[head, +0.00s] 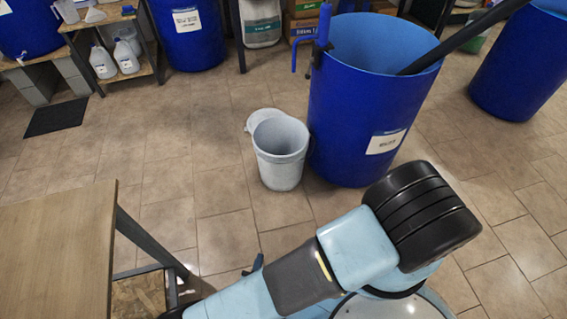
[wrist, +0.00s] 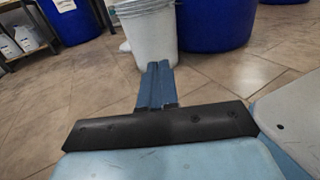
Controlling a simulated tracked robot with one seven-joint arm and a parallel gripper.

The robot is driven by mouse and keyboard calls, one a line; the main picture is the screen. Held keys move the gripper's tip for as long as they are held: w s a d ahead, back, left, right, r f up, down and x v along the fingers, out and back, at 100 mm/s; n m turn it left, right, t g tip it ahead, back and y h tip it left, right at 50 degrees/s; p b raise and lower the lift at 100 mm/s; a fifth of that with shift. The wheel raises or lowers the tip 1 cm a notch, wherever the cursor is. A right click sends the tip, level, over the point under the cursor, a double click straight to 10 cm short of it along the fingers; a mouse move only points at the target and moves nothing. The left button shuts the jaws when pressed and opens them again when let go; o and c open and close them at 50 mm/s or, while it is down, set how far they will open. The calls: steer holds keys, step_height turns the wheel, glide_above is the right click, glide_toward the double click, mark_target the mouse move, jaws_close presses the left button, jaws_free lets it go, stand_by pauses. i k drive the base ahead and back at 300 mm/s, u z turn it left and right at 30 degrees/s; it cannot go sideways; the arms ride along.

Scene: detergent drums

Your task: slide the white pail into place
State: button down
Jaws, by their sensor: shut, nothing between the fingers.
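The white pail (head: 281,165) stands upright and open on the tiled floor, just left of the big blue drum (head: 350,130). A round white lid (head: 262,117) shows behind the pail's rim. In the wrist view the pail (wrist: 152,42) is ahead at the top, with the blue drum (wrist: 217,22) to its right. My gripper (wrist: 158,66) points toward the pail with its fingers together and empty. Its tips overlap the pail's lower part in the picture; I cannot tell whether they touch it. In the head view only a little of the gripper shows, low beside my arm.
A wooden table (head: 60,245) stands at the lower left. A dark mat (head: 56,117) lies on the floor at left. Shelves with white jugs (head: 103,62) and another blue drum (head: 186,35) stand behind. Another drum (head: 520,65) is at right. Floor left of the pail is clear.

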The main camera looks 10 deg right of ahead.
mark_target(280, 142)
steer(key=z, duration=0.1)
steer(key=k, duration=0.5)
steer(key=z, duration=0.4)
steer(key=i, duration=1.55)
steer(key=u, duration=0.4)
